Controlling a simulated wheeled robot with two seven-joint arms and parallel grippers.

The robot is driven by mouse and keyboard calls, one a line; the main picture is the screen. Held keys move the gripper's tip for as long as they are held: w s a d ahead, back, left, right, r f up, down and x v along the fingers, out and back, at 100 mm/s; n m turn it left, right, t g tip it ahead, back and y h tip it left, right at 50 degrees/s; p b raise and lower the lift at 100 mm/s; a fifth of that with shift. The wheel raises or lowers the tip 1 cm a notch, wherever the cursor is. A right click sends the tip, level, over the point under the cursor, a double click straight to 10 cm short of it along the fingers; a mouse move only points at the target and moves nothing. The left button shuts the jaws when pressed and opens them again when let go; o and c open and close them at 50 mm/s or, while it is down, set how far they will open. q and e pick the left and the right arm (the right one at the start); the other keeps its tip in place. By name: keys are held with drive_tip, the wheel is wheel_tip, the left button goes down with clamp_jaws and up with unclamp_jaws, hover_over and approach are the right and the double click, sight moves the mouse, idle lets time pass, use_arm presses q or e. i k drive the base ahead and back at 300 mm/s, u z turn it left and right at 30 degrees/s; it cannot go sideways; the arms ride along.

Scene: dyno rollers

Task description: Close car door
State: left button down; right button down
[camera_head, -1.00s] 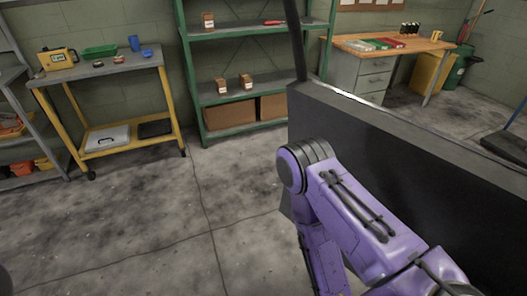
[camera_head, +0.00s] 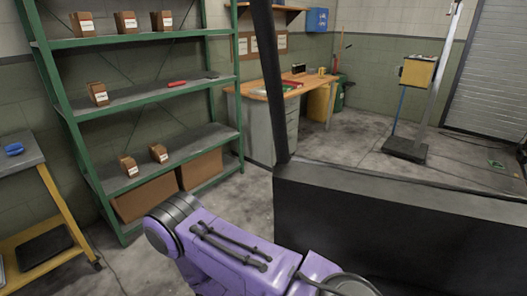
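The dark car door (camera_head: 390,225) fills the lower right of the head view, its inner or outer face seen as a broad black panel. Its thin black window frame post (camera_head: 268,75) rises from the panel's left end. My purple right arm comes in from the bottom, to the left of and in front of the door panel. Its elbow end lies near the door's left edge; whether it touches the door cannot be told. Neither gripper shows; the right one is below or outside the picture, and the left arm is not seen. The rest of the car is out of view.
A green shelf (camera_head: 150,95) with small boxes stands at the left. A yellow-legged cart (camera_head: 60,205) is at the far left edge. A wooden workbench (camera_head: 262,88) and a yellow-topped stand (camera_head: 405,150) are behind the door. Open floor (camera_head: 345,155) lies beyond the door.

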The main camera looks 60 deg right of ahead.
sight(404, 236)
drive_tip(key=u, duration=0.05)
drive_tip(key=i, duration=2.05)
drive_tip(key=z, duration=4.5)
drive_tip(key=i, duration=1.05)
drive_tip(key=z, duration=0.05)
